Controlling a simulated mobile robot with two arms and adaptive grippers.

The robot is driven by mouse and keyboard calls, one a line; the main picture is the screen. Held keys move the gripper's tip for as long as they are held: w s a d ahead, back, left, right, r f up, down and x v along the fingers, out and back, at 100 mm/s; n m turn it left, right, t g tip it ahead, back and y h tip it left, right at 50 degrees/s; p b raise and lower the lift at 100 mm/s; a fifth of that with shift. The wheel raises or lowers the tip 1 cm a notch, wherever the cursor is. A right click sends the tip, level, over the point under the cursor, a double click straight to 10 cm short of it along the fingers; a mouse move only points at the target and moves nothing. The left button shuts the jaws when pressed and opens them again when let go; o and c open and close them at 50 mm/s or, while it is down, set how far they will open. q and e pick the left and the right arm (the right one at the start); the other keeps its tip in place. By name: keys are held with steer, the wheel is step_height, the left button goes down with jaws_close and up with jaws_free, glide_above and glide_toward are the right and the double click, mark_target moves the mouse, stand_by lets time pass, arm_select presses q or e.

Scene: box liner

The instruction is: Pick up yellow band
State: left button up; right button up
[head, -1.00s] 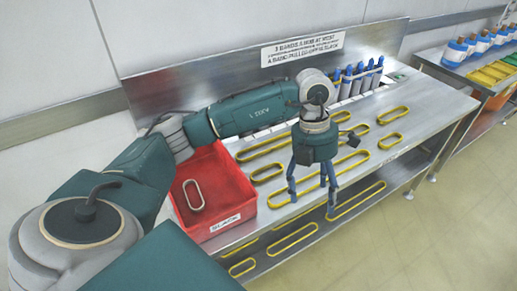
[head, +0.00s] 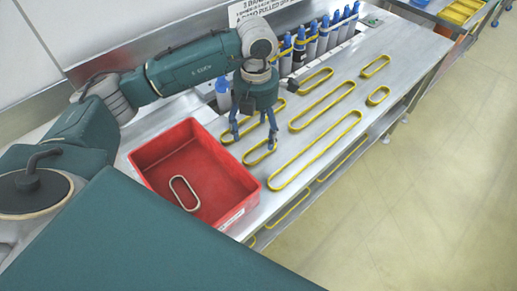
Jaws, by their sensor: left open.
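My left gripper (head: 254,142) is open and points down over the table, its fingers apart. A short yellow band (head: 259,156) lies on the metal table (head: 345,88) by the fingertips. The fingers partly cover it, and I cannot tell whether they touch it. A longer yellow band (head: 226,138) runs behind the gripper and is partly hidden. Other yellow bands lie flat to the right: a long one at the front edge (head: 322,147), a middle one (head: 323,106) and smaller ones (head: 376,66) further back. My right gripper is not in view.
A red tray (head: 147,158) with a pale band (head: 184,193) inside stands left of the gripper. Blue-capped bottles (head: 311,40) line the table's back edge, some with yellow bands around them. More bands lie on a lower shelf.

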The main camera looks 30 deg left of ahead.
mark_target(256, 152)
arm_select(q)
steer(key=shift+f, duration=0.7)
steer(key=f, duration=0.1)
steer(key=f+p, duration=0.1)
steer(key=f, duration=0.2)
steer(key=shift+s+f+p, duration=0.2)
steer(key=shift+s+p, duration=0.05)
steer(key=shift+p, duration=0.1)
steer(key=shift+f, duration=0.3)
steer(key=c, duration=1)
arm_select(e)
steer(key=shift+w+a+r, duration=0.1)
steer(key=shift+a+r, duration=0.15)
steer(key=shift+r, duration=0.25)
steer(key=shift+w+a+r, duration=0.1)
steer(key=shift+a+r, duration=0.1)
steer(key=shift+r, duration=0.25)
